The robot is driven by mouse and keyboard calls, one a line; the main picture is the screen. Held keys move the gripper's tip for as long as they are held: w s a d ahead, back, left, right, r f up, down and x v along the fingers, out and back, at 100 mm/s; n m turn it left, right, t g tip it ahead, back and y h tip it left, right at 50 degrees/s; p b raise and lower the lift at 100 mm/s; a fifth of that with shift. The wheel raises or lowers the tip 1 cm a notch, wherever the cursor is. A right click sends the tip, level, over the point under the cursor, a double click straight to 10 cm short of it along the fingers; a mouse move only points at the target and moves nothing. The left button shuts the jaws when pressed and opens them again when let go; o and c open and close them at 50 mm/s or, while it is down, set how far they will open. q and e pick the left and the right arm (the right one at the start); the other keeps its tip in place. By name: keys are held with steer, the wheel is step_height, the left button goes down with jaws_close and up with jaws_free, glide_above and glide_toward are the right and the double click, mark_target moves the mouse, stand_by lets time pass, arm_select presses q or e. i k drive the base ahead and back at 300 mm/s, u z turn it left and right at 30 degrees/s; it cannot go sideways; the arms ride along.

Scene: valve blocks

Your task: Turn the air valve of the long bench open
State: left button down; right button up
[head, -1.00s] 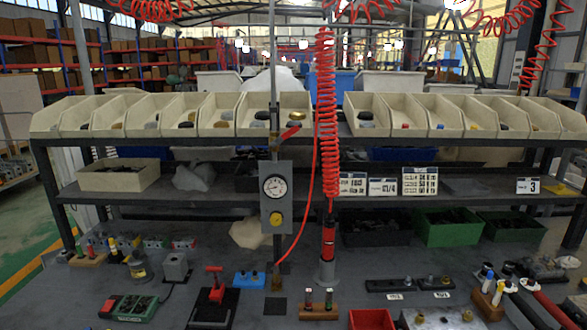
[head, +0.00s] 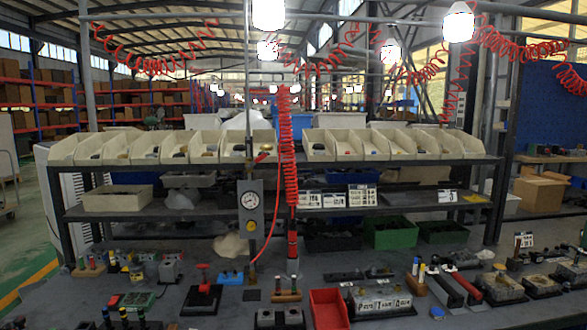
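The air valve's red lever (head: 264,156) sits on a vertical pipe in the middle of the long bench (head: 225,282), just above a grey panel. The lever appears tilted, its right end higher; its exact angle to the pipe is too small to tell. The grey panel (head: 250,228) carries a round white pressure gauge (head: 250,200) and a yellow knob below it. The gauge needle is too small to read. A coiled red hose (head: 288,150) hangs just right of the pipe. Neither of my grippers is in view.
A row of beige bins (head: 149,148) lines the upper shelf behind the pipe. The bench top holds a red tray (head: 328,309), a red-handled block (head: 202,292) and several valve blocks. A green crate (head: 390,232) stands at the back right.

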mark_target(263, 155)
steer(key=z, duration=0.75)
steer(key=i, duration=1.25)
steer(key=u, duration=0.25)
